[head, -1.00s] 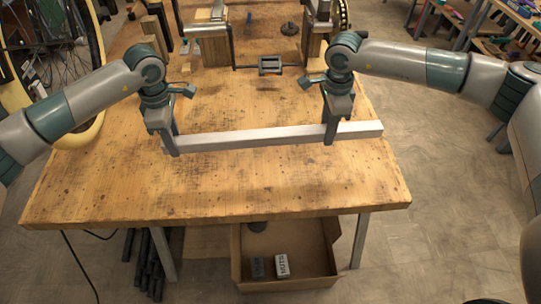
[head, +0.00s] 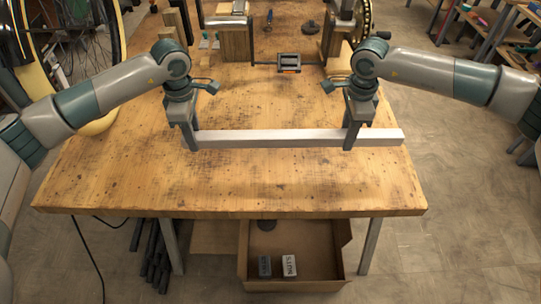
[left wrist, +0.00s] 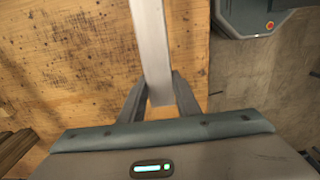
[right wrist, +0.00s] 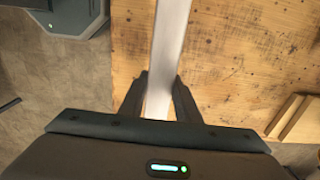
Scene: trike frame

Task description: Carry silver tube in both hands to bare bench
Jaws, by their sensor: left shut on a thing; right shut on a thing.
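The silver tube (head: 270,139) is a long square bar held level above the wooden bench (head: 230,185), running left to right in the head view. My left gripper (head: 192,146) is shut on it near its left end. My right gripper (head: 350,145) is shut on it a short way in from its right end. The tube also shows between the fingers in the left wrist view (left wrist: 152,50) and in the right wrist view (right wrist: 168,50). The exact height of the tube over the bench is hard to tell.
Behind the tube stand a wooden-block fixture (head: 236,40) and a pedal (head: 289,62). A chainring (head: 364,18) is at the back right. The front strip of bench is bare. A cardboard box (head: 300,240) with two small packs sits on the floor below the front edge.

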